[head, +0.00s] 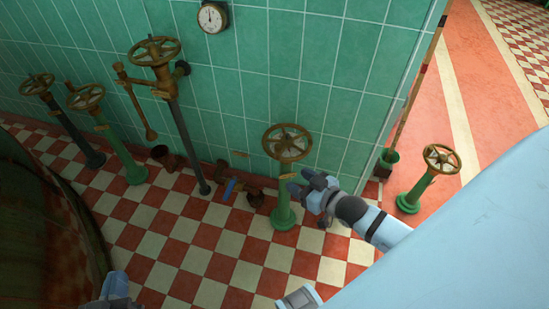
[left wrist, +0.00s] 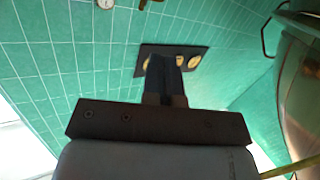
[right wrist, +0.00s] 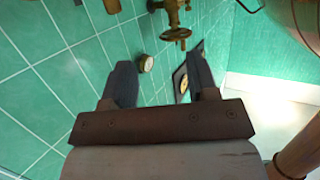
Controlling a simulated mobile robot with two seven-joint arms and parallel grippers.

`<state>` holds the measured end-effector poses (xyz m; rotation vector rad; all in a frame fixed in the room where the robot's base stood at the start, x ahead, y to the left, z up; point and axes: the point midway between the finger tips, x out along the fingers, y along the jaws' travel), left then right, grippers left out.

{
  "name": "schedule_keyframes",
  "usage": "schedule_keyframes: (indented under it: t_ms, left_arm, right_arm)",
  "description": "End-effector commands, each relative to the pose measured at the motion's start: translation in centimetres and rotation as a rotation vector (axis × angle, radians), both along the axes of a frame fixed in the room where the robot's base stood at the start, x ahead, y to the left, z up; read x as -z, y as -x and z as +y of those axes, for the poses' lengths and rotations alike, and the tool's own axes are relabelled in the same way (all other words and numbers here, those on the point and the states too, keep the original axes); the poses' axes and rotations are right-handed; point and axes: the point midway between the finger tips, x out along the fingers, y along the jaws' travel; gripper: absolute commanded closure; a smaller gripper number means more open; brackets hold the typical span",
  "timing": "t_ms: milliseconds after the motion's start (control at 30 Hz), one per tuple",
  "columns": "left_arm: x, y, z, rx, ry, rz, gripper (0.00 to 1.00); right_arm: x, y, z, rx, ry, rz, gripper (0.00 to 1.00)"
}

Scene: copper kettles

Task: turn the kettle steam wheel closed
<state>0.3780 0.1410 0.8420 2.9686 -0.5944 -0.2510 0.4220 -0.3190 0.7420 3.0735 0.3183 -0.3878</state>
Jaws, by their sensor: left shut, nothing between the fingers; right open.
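Several brass handwheels stand along the green tiled wall in the head view; I cannot tell which is the steam wheel. One wheel (head: 287,142) tops a green pedestal in the middle. Another wheel (head: 154,51) sits on a tall dark pipe further left. My right gripper (head: 303,187) is low, beside the middle pedestal and below its wheel; contact is unclear. In the right wrist view its fingers (right wrist: 160,80) are apart with nothing held. My left gripper, partly cut off at the head view's bottom left, shows shut and empty in the left wrist view (left wrist: 165,63).
Two wheels (head: 37,84) (head: 86,97) stand at the far left, and a wheel on a green pedestal (head: 441,159) at the right. A gauge (head: 212,17) hangs on the wall. A large dark curved vessel (head: 40,230) fills the lower left. Checkered floor (head: 200,262) lies open between.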

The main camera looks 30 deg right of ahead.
Motion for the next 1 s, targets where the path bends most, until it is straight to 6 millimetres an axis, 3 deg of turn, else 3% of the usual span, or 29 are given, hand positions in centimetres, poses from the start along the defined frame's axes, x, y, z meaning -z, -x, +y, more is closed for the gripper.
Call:
schedule_keyframes:
  t_ms: [33,300,667,1000]
  left_arm:
    - [2.4,-0.1,-0.4,0.009,0.024,-0.035,1.0]
    - [3.4,0.5,-1.8,0.058,0.139,-0.182,1.0]
    - [3.0,1.1,-2.3,0.084,0.19,-0.237,1.0]
    - [5.7,0.8,-2.5,0.103,0.158,-0.162,1.0]
  right_arm:
    - [3.2,-0.8,-1.1,-0.001,0.001,-0.031,0.46]
    - [6.4,-4.2,-5.4,-0.006,-0.035,-0.181,0.46]
    - [6.4,-6.1,-7.0,-0.014,-0.054,-0.248,0.46]
    - [6.5,-11.8,-5.7,-0.013,-0.055,-0.249,0.46]
